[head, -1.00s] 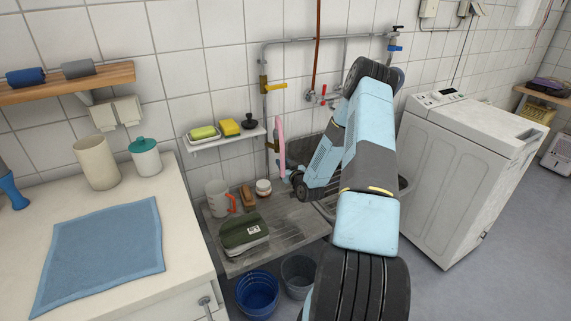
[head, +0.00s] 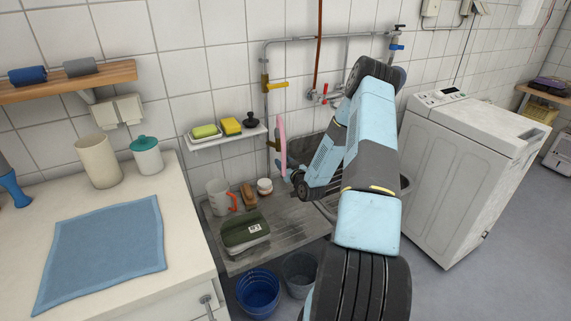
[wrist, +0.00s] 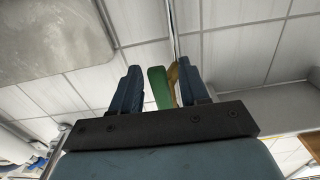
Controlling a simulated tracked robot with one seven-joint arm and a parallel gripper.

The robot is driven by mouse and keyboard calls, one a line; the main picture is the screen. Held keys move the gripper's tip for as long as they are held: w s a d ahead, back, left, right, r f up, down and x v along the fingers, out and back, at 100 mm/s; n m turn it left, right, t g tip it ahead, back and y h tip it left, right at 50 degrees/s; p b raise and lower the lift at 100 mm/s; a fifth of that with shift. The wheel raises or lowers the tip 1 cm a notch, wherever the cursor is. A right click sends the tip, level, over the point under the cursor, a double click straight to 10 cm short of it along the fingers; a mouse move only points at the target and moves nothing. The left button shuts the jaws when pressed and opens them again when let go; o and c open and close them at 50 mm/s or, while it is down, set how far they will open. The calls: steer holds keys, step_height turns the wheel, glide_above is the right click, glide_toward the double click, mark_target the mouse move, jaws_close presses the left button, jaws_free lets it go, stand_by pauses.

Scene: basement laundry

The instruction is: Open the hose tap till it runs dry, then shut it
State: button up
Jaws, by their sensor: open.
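In the wrist view a green lever (wrist: 159,88) stands between the two dark blue fingers of my gripper (wrist: 157,88). The fingers are open, with a gap left of the lever. A brass-coloured part (wrist: 173,83) shows between the lever and the right finger. In the head view a brass fitting (head: 272,145) sits low on the wall pipe, beside a long pink strip (head: 282,138). My wrist is close to its right, and my arm hides much of the sink behind it. The green lever cannot be made out in the head view, and I see no running water.
Other valves have a yellow lever (head: 276,86), a red handle (head: 325,90) and a blue handle (head: 396,47). A soap shelf (head: 228,139) juts from the wall. A blue bucket (head: 258,291) is below.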

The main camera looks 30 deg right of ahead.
steer(key=s, duration=1.3)
steer(key=shift+s+d, duration=0.25)
steer(key=shift+s, duration=0.15)
